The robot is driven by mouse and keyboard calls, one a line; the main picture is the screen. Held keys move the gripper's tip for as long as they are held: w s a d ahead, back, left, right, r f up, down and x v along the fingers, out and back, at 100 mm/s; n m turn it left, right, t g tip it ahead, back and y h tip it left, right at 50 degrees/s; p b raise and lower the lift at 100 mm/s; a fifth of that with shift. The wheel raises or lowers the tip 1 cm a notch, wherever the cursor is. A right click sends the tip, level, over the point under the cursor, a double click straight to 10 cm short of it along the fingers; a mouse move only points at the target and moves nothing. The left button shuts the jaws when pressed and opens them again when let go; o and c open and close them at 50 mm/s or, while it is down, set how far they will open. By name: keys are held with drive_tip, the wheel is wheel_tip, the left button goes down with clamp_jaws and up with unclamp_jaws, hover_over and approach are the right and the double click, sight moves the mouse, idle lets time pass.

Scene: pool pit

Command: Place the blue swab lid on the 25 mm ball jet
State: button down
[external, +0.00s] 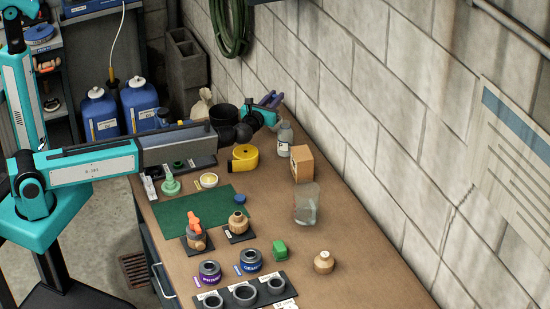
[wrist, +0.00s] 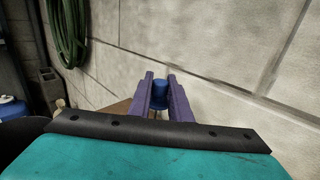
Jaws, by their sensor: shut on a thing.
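My gripper (wrist: 160,92) has purple jaws and is shut on a blue, round, cap-like piece (wrist: 160,86), which looks like the blue swab lid. In the external view my gripper (external: 270,100) is raised over the far end of the bench, near the wall; the held piece is hard to make out there. At the near end, a dark rack holds grey ring-shaped fittings, including a middle one (external: 244,294). Their labels are too small to read, so I cannot tell which fitting is the 25 mm ball jet.
A clear beaker (external: 307,205), cardboard box (external: 302,164), grey bottle (external: 285,139) and yellow roll (external: 245,157) stand on the bench (external: 350,285). The block wall borders the right.

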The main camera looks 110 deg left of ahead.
drive_tip(key=shift+f, duration=0.45)
drive_tip(key=shift+f, duration=0.2)
drive_tip(key=c, duration=1.6)
unclamp_jaws()
drive_tip(key=shift+c, duration=0.2)
drive_tip(key=shift+r, duration=0.2)
drive_tip(key=d+b, duration=0.2)
drive_tip(key=d, duration=1)
drive_tip(key=shift+s+b, duration=0.4)
drive_tip(key=shift+s, duration=0.05)
